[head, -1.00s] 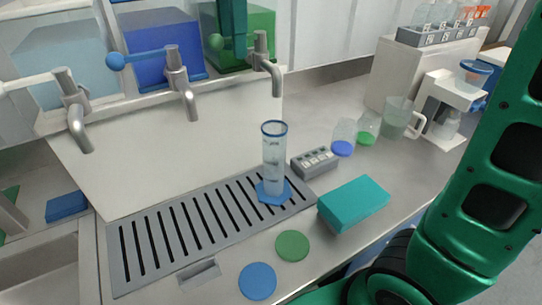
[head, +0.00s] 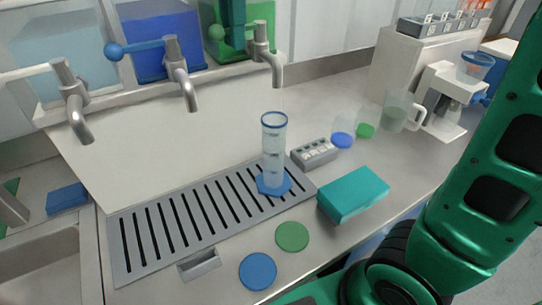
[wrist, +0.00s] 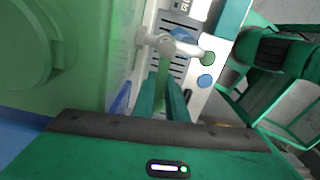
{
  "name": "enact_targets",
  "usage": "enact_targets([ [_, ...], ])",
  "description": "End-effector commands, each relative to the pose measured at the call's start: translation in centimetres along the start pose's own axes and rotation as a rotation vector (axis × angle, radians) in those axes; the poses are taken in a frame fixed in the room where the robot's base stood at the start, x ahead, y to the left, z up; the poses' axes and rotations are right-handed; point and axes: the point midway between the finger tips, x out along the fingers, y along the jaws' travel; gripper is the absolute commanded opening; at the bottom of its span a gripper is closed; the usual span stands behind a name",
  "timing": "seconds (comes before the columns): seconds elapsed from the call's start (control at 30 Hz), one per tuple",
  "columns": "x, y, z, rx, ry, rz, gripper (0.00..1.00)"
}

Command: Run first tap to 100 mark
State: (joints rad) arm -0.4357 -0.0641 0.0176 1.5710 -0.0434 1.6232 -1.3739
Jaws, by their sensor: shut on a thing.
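Three metal taps stand in a row in the head view: one with a white lever (head: 68,85) on the left, one with a blue lever (head: 178,72) in the middle, one with a green lever (head: 216,32) on the right. A clear measuring cylinder (head: 273,150) with a blue rim and blue foot stands upright on the slotted drain tray (head: 165,235), below the right tap's spout (head: 277,72). Its liquid level is too small to read. My gripper (wrist: 164,90) is shut on the green lever (wrist: 162,70) in the wrist view. The right tap's body (wrist: 167,43) shows just beyond the fingers.
Coloured tanks, pale blue (head: 60,45) and blue (head: 158,42) among them, stand behind the taps. A teal block (head: 353,195), a grey rack (head: 314,153) and green (head: 292,236) and blue (head: 258,271) discs lie on the counter. A glass jug (head: 396,112) stands farther right.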

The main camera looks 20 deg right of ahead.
Motion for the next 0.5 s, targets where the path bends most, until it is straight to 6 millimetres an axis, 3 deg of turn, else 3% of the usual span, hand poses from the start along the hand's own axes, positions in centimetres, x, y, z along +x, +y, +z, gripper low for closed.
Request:
enact_targets([
  [0.5,-0.3,-2.6,0.7,-0.529,-0.002,0.005,0.00],
])
